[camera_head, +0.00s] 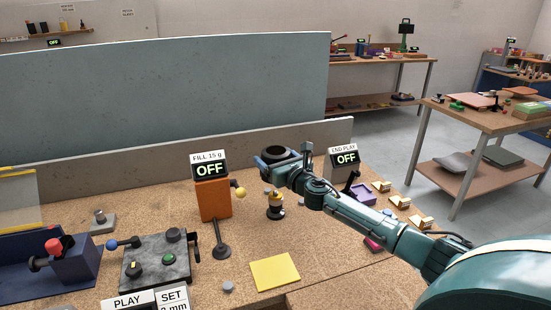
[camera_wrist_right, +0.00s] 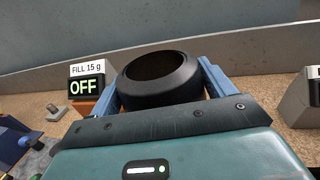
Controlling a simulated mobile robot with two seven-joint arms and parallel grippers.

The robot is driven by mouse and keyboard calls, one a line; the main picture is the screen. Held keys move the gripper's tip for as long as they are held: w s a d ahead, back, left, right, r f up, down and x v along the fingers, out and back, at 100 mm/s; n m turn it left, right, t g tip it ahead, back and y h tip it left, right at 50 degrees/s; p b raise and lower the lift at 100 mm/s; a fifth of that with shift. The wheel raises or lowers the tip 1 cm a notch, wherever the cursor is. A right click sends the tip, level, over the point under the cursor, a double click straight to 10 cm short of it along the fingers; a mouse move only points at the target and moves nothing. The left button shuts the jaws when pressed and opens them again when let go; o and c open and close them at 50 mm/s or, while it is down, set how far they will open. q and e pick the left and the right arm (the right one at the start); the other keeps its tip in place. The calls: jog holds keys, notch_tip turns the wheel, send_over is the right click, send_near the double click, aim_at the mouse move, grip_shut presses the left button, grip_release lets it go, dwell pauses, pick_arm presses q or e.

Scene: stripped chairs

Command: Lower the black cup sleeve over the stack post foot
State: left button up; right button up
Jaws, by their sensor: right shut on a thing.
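My right gripper (camera_head: 272,158) is shut on the black cup sleeve (camera_head: 279,151), a wide black ring. In the right wrist view the sleeve (camera_wrist_right: 160,78) sits upright between the two blue fingers, its open top showing. The gripper holds it in the air, clear of the bench. Below it in the head view stands a short yellow post with a black foot (camera_head: 275,211); I take this as the stack post foot. A visible gap separates sleeve and post. The post is hidden in the wrist view. My left gripper is not in view.
An orange dispenser with an OFF display (camera_head: 212,199) stands just left of the post. An END PLAY display (camera_head: 345,158) and a purple holder (camera_head: 362,192) are to the right. A yellow sheet (camera_head: 275,272) lies in front. A low grey wall (camera_head: 120,174) runs behind.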

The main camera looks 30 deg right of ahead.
aim_at(277, 194)
notch_tip(277, 194, down, 4)
jog(key=b, duration=0.3)
jog(key=shift+r, duration=0.25)
notch_tip(277, 194, down, 2)
jog(key=shift+f+b, duration=0.15)
jog(key=shift+b, duration=0.9)
jog(key=shift+f+b, duration=0.8)
jog(key=shift+f, duration=0.1)
notch_tip(277, 194, down, 3)
jog(key=b, duration=0.2)
jog(key=shift+b, duration=0.35)
jog(key=shift+f, duration=0.2)
jog(key=shift+f+b, duration=0.2)
jog(key=shift+b, duration=0.2)
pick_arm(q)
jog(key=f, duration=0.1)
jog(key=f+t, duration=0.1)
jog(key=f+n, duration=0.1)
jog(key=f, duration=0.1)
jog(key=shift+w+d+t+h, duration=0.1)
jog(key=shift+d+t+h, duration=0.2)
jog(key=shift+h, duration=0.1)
pick_arm(e)
jog(key=shift+f, duration=0.3)
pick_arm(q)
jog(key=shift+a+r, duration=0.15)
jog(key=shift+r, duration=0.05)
